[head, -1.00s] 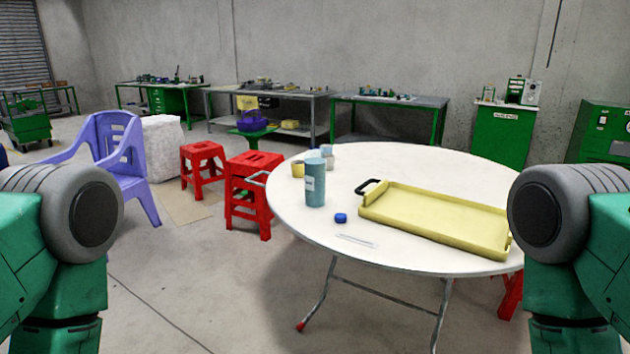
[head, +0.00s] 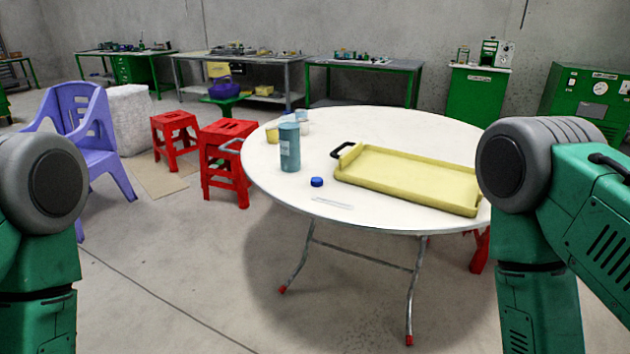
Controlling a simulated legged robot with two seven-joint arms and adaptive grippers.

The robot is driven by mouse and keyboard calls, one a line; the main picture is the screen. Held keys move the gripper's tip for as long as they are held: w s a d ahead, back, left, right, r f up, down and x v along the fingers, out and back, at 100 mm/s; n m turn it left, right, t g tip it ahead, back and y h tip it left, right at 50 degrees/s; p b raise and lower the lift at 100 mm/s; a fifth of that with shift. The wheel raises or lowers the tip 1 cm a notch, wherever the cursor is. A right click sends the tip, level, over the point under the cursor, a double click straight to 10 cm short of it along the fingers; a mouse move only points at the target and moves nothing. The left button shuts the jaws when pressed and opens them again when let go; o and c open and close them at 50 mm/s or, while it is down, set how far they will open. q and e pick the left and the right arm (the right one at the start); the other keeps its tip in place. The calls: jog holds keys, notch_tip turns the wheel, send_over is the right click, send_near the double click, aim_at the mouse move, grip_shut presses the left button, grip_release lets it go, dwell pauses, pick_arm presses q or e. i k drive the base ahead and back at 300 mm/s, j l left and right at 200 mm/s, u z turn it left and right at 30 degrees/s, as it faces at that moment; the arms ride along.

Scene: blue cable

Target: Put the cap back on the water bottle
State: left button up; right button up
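A teal water bottle (head: 290,148) stands upright on the left part of the round white table (head: 400,124). A small blue cap (head: 317,182) lies on the table in front of the bottle and a little to its right, apart from it. Only upper parts of my two arms show, at the left and right edges of the head view. Both of my grippers are out of view.
A yellow tray (head: 408,180) with a dark handle lies right of the cap. A thin clear item (head: 332,203) lies near the front edge. Cups (head: 303,117) stand behind the bottle. Red stools (head: 226,165) and a purple chair (head: 84,135) stand left of the table.

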aim_at(289, 125)
jog(key=i+j, duration=0.45)
jog(key=i, duration=0.2)
jog(key=i+j, duration=0.45)
jog(key=i, duration=0.2)
